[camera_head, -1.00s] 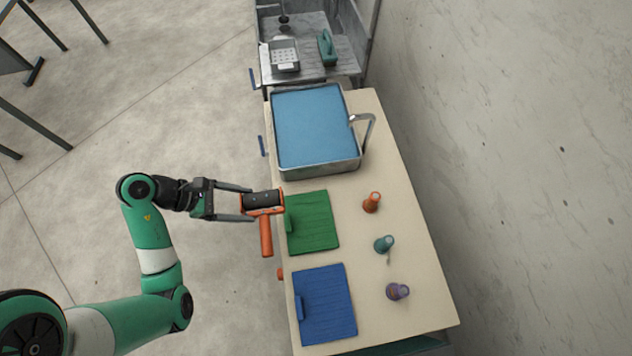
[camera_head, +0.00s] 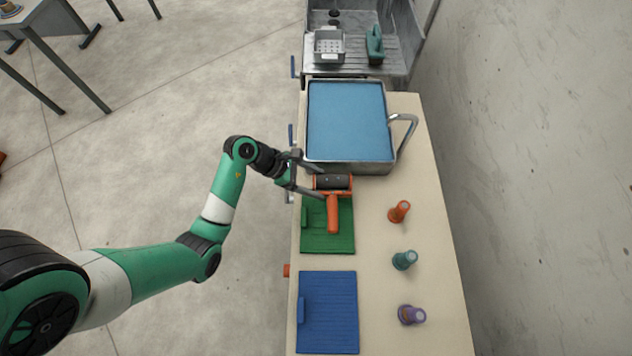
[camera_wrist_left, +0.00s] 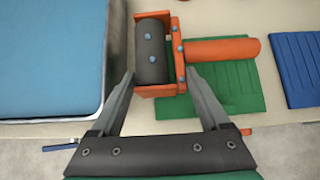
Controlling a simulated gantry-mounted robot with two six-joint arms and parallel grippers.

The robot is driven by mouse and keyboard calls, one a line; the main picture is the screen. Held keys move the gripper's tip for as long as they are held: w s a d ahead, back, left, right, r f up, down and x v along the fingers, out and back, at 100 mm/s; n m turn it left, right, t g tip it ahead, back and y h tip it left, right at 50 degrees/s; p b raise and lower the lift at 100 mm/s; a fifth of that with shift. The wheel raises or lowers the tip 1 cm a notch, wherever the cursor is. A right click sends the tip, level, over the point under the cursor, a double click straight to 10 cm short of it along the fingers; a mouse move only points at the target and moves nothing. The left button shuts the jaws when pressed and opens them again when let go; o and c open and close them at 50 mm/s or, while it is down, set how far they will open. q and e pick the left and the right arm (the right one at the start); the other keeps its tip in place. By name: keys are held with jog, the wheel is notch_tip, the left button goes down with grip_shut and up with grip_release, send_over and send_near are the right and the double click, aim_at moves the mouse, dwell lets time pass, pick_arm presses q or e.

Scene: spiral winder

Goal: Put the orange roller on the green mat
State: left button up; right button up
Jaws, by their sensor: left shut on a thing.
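The orange roller (camera_head: 333,211), with a dark cylinder and an orange frame and handle, is held by my left gripper (camera_head: 322,185), which is shut on its head. In the head view its handle overlaps the green mat (camera_head: 313,240), and its head is at the mat's far edge, near the blue tray. In the left wrist view the roller (camera_wrist_left: 225,50) is between the fingers, its handle pointing right across the green mat (camera_wrist_left: 240,92). I cannot tell whether the roller touches the mat or hangs above it. My right gripper is not in view.
A metal tray with a blue surface (camera_head: 347,120) and a raised handle stands beyond the mat. A blue mat (camera_head: 330,315) lies nearer. Orange (camera_head: 398,212), teal (camera_head: 404,260) and purple (camera_head: 411,314) bobbin-like pieces stand to the right on the pale table.

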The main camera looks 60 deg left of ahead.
pick_arm(q)
notch_tip(320, 180, down, 3)
jog(key=shift+w+f+b, duration=0.1)
jog(key=shift+w+b, duration=0.05)
jog(key=shift+b, duration=0.65)
jog(key=shift+f, duration=0.2)
jog(key=shift+r, duration=0.1)
